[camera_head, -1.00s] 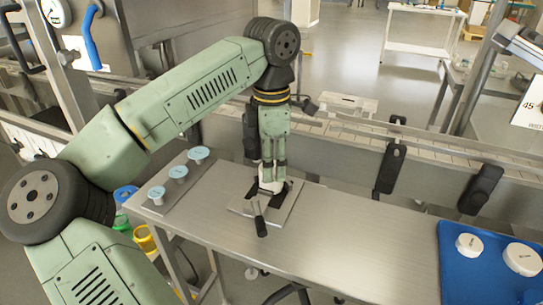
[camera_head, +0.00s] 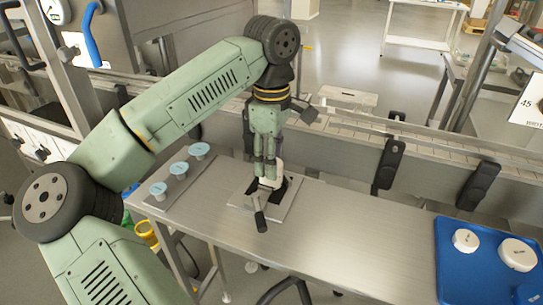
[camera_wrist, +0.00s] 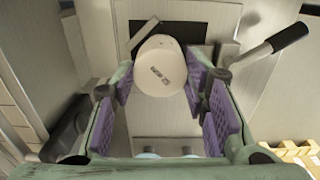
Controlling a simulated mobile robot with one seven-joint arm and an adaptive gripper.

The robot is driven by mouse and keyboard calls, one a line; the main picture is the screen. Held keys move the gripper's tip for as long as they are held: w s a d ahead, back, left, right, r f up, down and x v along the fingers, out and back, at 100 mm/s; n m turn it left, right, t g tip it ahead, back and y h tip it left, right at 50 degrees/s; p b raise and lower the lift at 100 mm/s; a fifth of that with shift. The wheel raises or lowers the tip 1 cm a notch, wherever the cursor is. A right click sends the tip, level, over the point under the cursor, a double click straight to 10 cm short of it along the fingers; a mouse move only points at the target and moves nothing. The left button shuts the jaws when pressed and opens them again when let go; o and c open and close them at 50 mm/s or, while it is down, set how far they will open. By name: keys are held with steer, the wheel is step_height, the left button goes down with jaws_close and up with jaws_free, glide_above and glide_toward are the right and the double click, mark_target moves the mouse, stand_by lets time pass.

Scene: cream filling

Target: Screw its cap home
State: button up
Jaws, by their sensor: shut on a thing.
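My gripper (camera_head: 267,170) points down at the clamp fixture on the steel table. In the wrist view its purple-padded fingers (camera_wrist: 160,78) stand on both sides of a white round cap (camera_wrist: 159,64) with small dark print, and are shut on it. In the head view only part of a white body (camera_head: 277,175) shows beside the fingers. The clamp (camera_head: 259,212) has a dark handle (camera_wrist: 289,37) and dark jaws around the white piece. Whether the cap sits level, and the thread under it, are hidden.
Several cups with pale blue tops (camera_head: 178,170) stand on a plate at the table's left end. A blue tray (camera_head: 455,275) at the right holds white round containers (camera_head: 517,253). The table between clamp and tray is clear. A conveyor (camera_head: 345,150) runs behind.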

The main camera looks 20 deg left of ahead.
steer(key=m, duration=0.4)
steer(key=shift+m, duration=0.9)
steer(key=c, duration=0.3)
steer(key=o, duration=1.3)
steer(key=n, duration=0.4)
steer(key=shift+f+b, duration=0.1)
steer(key=shift+b, duration=0.25)
steer(key=shift+n, duration=0.9)
